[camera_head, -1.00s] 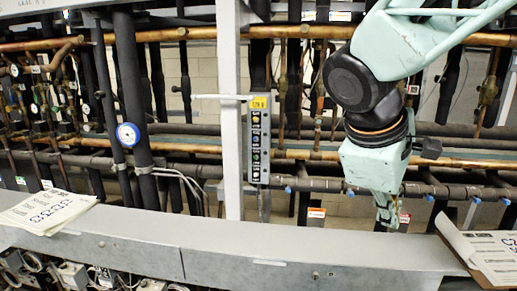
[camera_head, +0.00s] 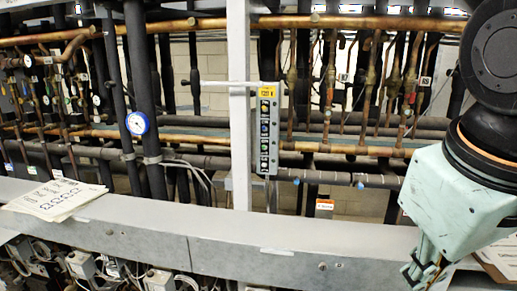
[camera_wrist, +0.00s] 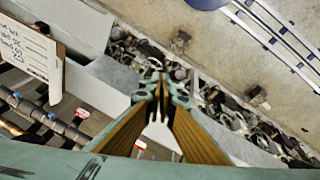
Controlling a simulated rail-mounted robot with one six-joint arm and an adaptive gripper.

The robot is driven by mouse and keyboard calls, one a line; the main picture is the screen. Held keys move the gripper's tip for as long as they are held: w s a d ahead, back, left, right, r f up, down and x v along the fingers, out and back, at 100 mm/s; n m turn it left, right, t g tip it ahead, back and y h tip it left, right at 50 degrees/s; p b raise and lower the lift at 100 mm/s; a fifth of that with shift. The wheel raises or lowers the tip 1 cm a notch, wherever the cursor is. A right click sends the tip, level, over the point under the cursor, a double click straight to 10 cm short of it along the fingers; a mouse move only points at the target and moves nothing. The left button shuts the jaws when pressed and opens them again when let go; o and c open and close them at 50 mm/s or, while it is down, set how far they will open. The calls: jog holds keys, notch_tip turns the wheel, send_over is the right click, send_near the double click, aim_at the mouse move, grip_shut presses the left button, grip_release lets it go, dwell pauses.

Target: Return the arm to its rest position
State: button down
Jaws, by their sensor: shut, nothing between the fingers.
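My gripper (camera_head: 424,274) is at the lower right in the head view, pointing down beside the grey beam (camera_head: 290,246). In the wrist view my gripper (camera_wrist: 160,90) shows its two fingers meeting at the tips, shut with nothing between them. My pale green arm fills the right edge of the head view and is partly cut off.
Copper and black pipes (camera_head: 340,22) run behind the beam. Papers (camera_head: 55,200) lie on the beam at left; another sheet (camera_head: 502,258) is partly hidden by my arm. The middle is clear.

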jog(key=s+a+f+m+y+b, duration=0.1)
jog(key=s+a+m, duration=0.1)
jog(key=s, duration=0.3)
jog(key=shift+a+f+t, duration=0.25)
jog(key=shift+a+t, duration=0.05)
jog(key=shift+a, duration=0.35)
jog(key=shift+w, duration=0.1)
dwell(1.4)
